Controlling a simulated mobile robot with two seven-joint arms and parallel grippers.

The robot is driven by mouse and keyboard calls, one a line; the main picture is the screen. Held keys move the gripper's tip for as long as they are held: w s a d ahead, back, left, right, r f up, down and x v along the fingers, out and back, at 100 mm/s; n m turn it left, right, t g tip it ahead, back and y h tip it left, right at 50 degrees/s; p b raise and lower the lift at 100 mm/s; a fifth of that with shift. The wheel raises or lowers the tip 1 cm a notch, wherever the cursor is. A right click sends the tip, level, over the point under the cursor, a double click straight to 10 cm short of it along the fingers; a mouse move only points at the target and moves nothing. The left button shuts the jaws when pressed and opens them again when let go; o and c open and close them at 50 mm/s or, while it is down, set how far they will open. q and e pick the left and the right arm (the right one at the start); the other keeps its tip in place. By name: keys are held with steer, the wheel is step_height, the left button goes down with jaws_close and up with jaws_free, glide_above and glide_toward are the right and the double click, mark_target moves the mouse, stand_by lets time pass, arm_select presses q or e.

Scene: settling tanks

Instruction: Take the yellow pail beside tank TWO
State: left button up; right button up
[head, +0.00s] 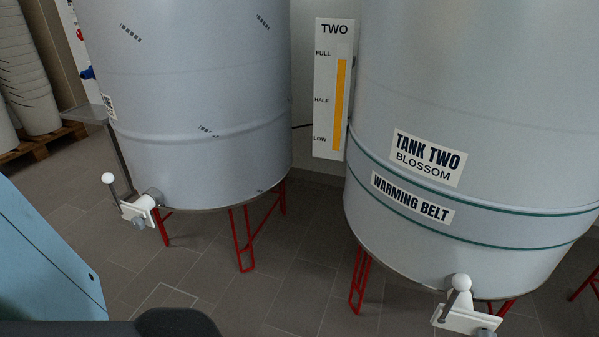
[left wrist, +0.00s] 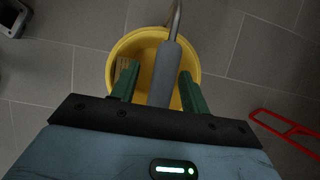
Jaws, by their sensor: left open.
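The yellow pail (left wrist: 143,58) stands on the tiled floor in the left wrist view, seen from above. Its metal handle rises over it with a grey grip (left wrist: 166,72). My left gripper (left wrist: 158,82) is open over the pail. Its two green fingers are on either side of the grey grip, which appears between them. I cannot tell whether they touch it. The pail and both grippers are out of the head view. Tank TWO (head: 470,110) stands at the right there, labelled BLOSSOM, with a warming belt label and a white valve (head: 460,302) low down.
Another tank (head: 195,110) stands at the left on red legs (head: 240,240), with a white valve (head: 137,210). A level gauge marked TWO (head: 333,90) is between the tanks. A red frame piece (left wrist: 287,130) is right of the pail. Stacked white tubs (head: 28,80) stand far left.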

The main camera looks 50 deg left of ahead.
arm_select(q)
steer(key=shift+f, duration=0.25)
stand_by(0.3)
jaws_close()
